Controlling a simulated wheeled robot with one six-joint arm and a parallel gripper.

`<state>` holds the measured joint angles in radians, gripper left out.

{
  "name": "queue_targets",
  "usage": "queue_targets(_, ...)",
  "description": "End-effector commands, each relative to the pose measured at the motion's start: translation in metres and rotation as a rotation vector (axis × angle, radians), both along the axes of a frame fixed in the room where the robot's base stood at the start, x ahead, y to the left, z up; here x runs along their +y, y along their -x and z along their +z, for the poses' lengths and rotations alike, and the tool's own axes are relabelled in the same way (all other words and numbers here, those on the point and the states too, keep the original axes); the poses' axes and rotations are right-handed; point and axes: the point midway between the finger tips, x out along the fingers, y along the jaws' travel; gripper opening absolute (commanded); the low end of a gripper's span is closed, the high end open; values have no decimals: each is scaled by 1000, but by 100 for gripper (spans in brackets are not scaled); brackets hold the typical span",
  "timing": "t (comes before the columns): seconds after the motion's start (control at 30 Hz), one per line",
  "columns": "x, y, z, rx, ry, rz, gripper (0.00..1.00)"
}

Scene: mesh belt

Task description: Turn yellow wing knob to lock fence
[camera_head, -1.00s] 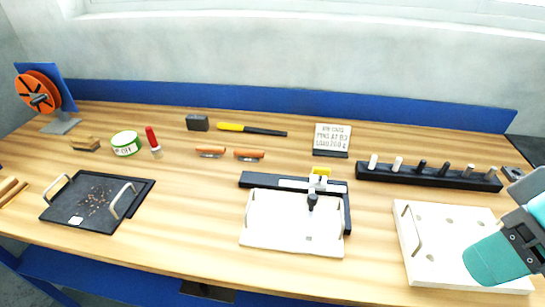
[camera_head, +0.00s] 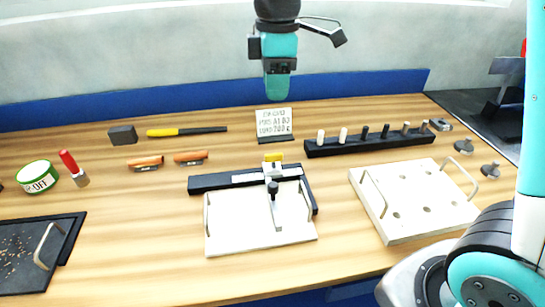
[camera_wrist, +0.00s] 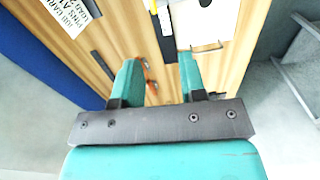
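The yellow wing knob (camera_head: 273,157) sits on top of a pale slider on the black fence (camera_head: 224,182), at the back edge of a white board (camera_head: 240,236). A small yellow bit, likely the knob (camera_wrist: 150,5), shows at the top edge of the wrist view. My gripper (camera_head: 277,97) hangs in the air over the back of the bench, above the sign and apart from the knob. In the wrist view its two teal fingers (camera_wrist: 160,60) stand apart with nothing held between them.
A lettered sign (camera_head: 274,123) stands behind the knob. A black peg rack (camera_head: 370,145) and a white holed board (camera_head: 440,218) lie to the right. Orange-handled tools (camera_head: 190,157) and a yellow-black tool (camera_head: 187,131) lie to the left. Bare wood fills the gaps.

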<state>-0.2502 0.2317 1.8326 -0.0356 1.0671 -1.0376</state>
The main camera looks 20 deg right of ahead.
Motion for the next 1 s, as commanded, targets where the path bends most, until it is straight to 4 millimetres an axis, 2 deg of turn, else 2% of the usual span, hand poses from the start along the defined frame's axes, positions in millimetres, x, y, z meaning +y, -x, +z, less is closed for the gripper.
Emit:
queue_targets(0.1,-3,-15,-7,7,19,51,38)
queue_targets(0.27,-4,-15,-26,10,21,59,38)
queue_targets(0.7,-5,-14,-125,10,21,55,38)
queue_targets(0.9,-5,-15,-160,9,20,55,38)
queue_targets(1.0,-5,-15,-169,7,20,55,38)
